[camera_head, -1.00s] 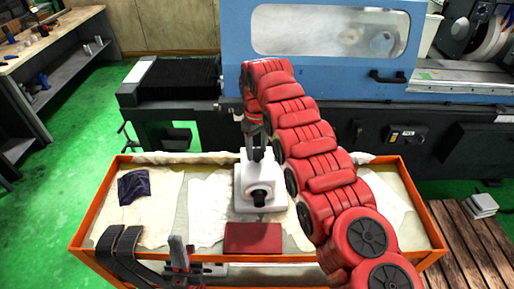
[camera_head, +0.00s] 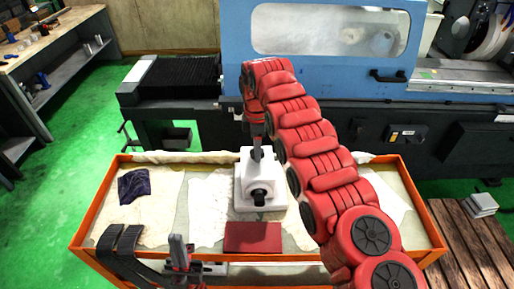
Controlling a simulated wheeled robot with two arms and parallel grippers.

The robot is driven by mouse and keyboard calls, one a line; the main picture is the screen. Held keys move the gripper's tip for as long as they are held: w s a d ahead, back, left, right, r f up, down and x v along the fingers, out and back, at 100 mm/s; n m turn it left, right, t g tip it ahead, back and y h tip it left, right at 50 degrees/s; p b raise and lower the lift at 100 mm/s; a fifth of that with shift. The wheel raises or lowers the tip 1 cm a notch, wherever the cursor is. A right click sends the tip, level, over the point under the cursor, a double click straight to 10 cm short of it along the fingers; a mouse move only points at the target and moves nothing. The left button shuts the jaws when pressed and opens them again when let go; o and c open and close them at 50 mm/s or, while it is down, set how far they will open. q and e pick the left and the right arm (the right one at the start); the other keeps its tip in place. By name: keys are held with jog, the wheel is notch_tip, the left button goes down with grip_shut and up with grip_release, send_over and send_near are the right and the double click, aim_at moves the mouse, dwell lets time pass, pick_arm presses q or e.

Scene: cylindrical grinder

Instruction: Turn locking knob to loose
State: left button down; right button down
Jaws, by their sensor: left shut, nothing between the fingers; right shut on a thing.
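A white block-like device (camera_head: 243,188) stands in the orange-rimmed tray, with a dark round part (camera_head: 259,195) on its front face. My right gripper (camera_head: 257,155) points down from the red arm onto the top of this device. It is shut on a small part there, which looks like the locking knob; the fingers hide it, so its shape and setting cannot be told. My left gripper (camera_head: 178,256) is shut and empty at the tray's front edge, left of and nearer than the device.
The orange tray (camera_head: 98,210) holds pale cloths, a dark blue cloth (camera_head: 134,184) and a red flat piece (camera_head: 253,237) in front of the device. The blue grinding machine (camera_head: 236,60) stands behind. A wooden pallet (camera_head: 462,240) lies at the right.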

jog(key=n, duration=0.4)
jog(key=shift+n, duration=2.3)
jog(key=shift+c, duration=1.2)
grip_release()
jog(key=shift+r, duration=0.1)
